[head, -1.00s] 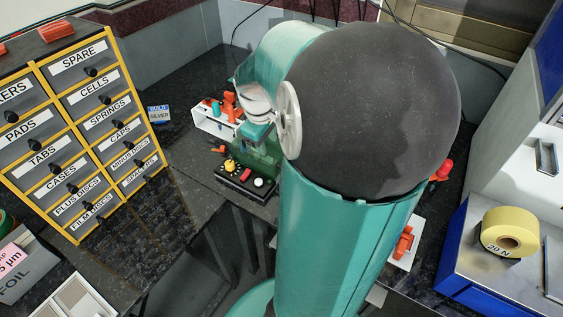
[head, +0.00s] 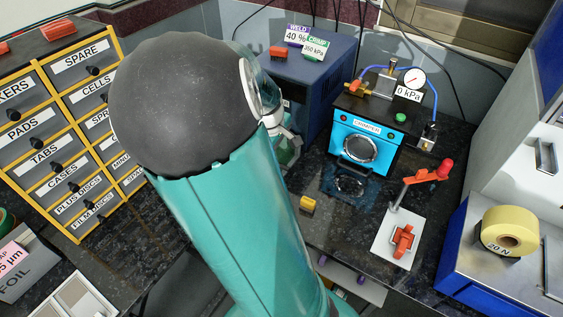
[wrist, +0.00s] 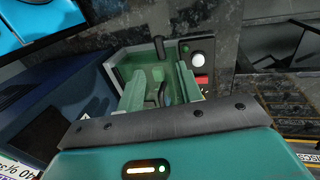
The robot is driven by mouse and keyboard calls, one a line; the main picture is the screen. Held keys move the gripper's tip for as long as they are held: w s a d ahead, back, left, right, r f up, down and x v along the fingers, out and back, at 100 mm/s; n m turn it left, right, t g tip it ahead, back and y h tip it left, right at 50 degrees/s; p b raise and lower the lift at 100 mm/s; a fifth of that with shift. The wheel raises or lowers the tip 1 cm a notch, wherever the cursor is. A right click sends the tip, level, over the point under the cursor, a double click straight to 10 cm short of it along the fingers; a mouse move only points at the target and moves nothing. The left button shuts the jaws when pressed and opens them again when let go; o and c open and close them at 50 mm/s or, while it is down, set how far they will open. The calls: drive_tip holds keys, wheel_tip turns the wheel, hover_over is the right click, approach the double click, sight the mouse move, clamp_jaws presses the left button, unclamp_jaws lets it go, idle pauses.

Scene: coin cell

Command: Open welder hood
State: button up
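My gripper (head: 283,132) is close to the hood, partly hidden by my wrist.
Buttons, including a white one (wrist: 202,60) and a red one, sit beside the hood. The blue crimper (head: 366,140) with a gauge stands right of the welder. A red-handled lever (head: 425,176) is further right. Labelled drawers (head: 75,140) stand at the left.

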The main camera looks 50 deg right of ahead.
sight(283, 165)
drive_tip(key=x, duration=0.8)
drive_tip(key=shift+a, duration=0.1)
drive_tip(key=shift+r, duration=0.1)
clamp_jaws()
